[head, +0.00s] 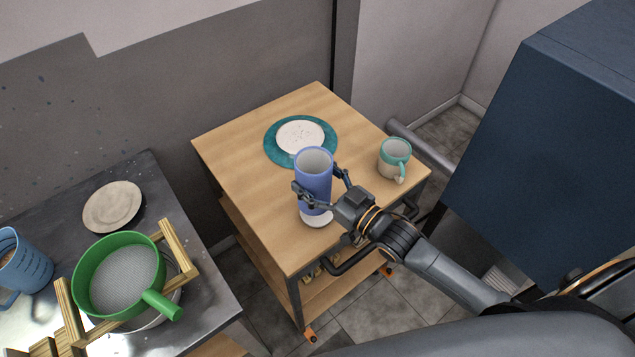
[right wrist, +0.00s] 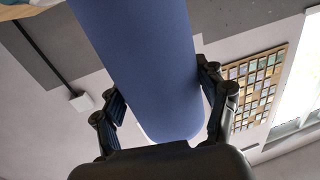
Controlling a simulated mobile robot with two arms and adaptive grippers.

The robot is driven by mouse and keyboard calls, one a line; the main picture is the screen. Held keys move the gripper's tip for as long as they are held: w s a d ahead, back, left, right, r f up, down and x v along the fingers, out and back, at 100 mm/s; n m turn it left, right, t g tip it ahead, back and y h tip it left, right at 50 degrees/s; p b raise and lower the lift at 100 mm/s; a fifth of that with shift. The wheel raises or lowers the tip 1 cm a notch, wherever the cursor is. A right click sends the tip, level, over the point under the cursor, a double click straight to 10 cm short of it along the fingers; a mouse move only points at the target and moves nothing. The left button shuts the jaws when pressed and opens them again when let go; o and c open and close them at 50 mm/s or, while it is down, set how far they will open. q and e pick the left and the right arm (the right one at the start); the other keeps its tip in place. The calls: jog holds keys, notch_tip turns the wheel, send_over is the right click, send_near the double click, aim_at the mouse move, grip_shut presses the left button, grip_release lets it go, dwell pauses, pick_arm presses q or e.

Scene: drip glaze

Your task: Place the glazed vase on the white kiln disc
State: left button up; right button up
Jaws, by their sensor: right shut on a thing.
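The blue glazed vase (head: 314,176) is upright in my right gripper (head: 321,196), over the front part of the wooden cart top. It also fills the middle of the right wrist view (right wrist: 138,55), with one finger on each side. My right gripper (right wrist: 160,110) is shut on it. A white round part (head: 317,218) shows at the vase's lower end; I cannot tell if it is the foot or a separate piece. The white speckled kiln disc (head: 300,134) lies on a teal round mat (head: 272,147) behind the vase, with nothing on it. My left gripper is out of view.
A teal-and-white mug (head: 395,158) stands at the cart's right edge. The wooden cart top (head: 232,147) is clear at left. A dark counter at left holds a green sieve (head: 92,262), a pale plate (head: 113,206) and a blue jug (head: 22,262). A dark blue cabinet (head: 560,140) stands at right.

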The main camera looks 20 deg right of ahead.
jog(key=shift+w+d+f, duration=0.3)
jog(key=shift+d+f, duration=0.05)
jog(key=shift+f, duration=0.1)
notch_tip(320, 180, down, 2)
jog(key=shift+w+d+f, duration=0.1)
jog(key=shift+d+f, duration=0.05)
jog(key=shift+f, duration=0.55)
jog(key=shift+f, duration=0.2)
jog(key=o, duration=1.6)
